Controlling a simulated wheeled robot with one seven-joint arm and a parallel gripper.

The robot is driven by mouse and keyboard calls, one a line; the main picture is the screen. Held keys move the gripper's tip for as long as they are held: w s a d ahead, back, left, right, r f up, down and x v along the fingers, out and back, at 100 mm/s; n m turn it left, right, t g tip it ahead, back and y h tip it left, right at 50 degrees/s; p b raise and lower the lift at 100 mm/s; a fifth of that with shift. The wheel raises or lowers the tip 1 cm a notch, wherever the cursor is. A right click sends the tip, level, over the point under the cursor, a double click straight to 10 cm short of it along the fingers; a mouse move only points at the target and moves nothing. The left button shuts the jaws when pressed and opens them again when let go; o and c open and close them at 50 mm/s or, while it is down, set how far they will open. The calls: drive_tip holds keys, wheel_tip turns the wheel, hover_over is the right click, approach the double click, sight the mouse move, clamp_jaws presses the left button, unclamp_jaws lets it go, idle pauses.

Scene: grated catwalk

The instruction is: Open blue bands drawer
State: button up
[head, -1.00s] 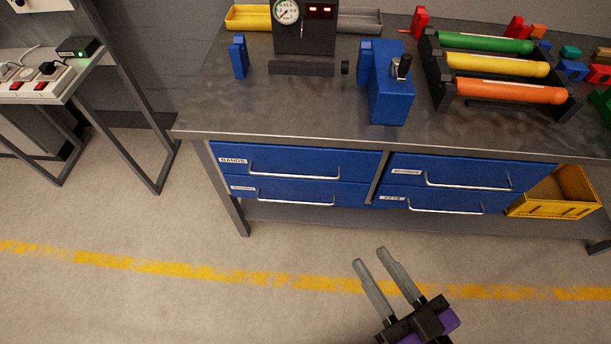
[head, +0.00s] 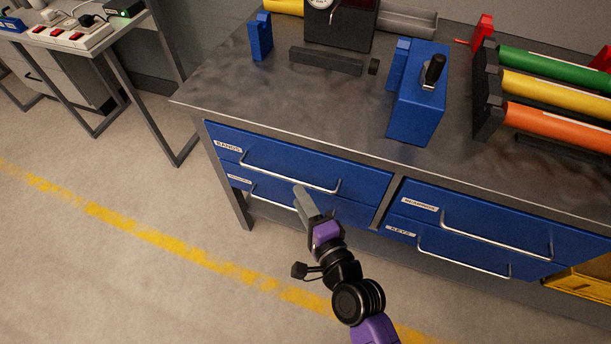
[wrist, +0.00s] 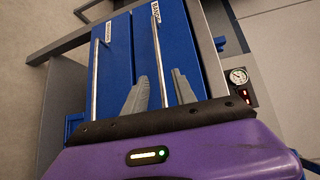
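The blue bands drawer (head: 300,165), labelled BANDS, is the upper left drawer under the bench and is shut. Its silver bar handle (head: 290,179) runs along its front. In the head view one finger mostly hides the other.
Below is another blue drawer (head: 265,196) with its own handle. Two more blue drawers, one labelled KEYS (head: 460,247), are to the right. A yellow bin (head: 585,285) is at the far right. The bench top (head: 240,85) overhangs the drawers. The floor in front is clear.

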sight(288, 177)
drive_tip(key=shift+m, duration=0.3)
drive_tip(key=x, duration=0.7)
drive_tip(key=shift+w+a+p, duration=0.2)
drive_tip(key=shift+w+p, duration=0.1)
clamp_jaws()
idle(1.0)
